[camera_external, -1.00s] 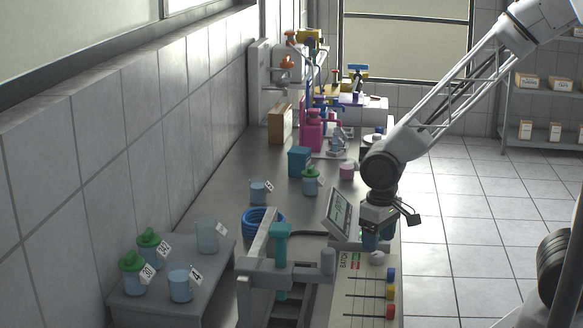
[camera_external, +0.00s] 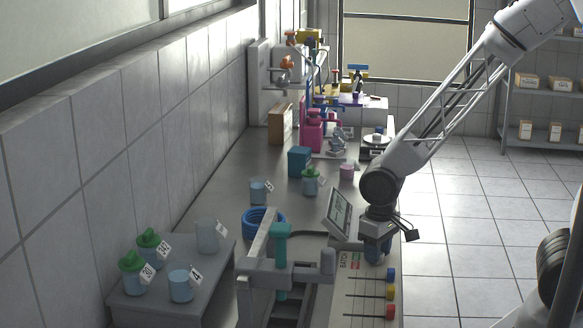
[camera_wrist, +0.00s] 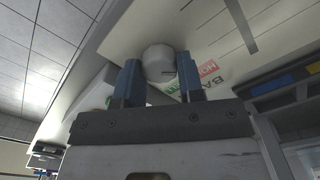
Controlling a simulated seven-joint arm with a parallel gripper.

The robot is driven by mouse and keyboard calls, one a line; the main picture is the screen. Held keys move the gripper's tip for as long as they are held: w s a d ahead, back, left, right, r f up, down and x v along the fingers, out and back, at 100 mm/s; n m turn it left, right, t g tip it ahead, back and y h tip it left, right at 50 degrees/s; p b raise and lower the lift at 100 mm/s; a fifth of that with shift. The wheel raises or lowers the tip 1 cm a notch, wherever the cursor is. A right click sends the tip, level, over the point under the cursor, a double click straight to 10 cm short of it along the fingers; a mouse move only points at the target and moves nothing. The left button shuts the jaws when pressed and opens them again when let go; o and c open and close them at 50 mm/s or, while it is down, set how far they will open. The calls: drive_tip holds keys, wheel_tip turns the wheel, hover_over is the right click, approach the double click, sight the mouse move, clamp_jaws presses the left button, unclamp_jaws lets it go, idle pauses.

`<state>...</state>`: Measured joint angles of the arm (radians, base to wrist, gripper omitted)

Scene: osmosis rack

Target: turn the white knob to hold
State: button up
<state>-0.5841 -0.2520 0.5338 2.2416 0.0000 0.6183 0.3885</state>
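The white knob (camera_wrist: 160,62) stands on the pale control panel (camera_wrist: 112,30), between the two blue fingers of my gripper (camera_wrist: 160,78) in the wrist view. The fingers are close to its left and right sides; whether they press on it is unclear. A thin dark pointer line shows on the knob's right part. Red and green lettered labels (camera_wrist: 212,75) lie right of the knob, partly behind the right finger. In the external view my gripper (camera_external: 377,258) is low over the panel (camera_external: 346,290) and hides the knob.
A tilted display (camera_external: 340,212) stands just left of my gripper. Blue, yellow and red sliders (camera_external: 390,292) sit on the panel's near part. A teal-handled fixture (camera_external: 281,250) stands left of the panel. Open floor (camera_external: 460,260) lies to the right.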

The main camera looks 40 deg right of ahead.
drive_tip(key=shift+c, duration=0.6)
drive_tip(key=shift+m, duration=0.5)
drive_tip(key=o, duration=0.9)
drive_tip(key=shift+r, duration=0.15)
drive_tip(key=shift+r, duration=3.75)
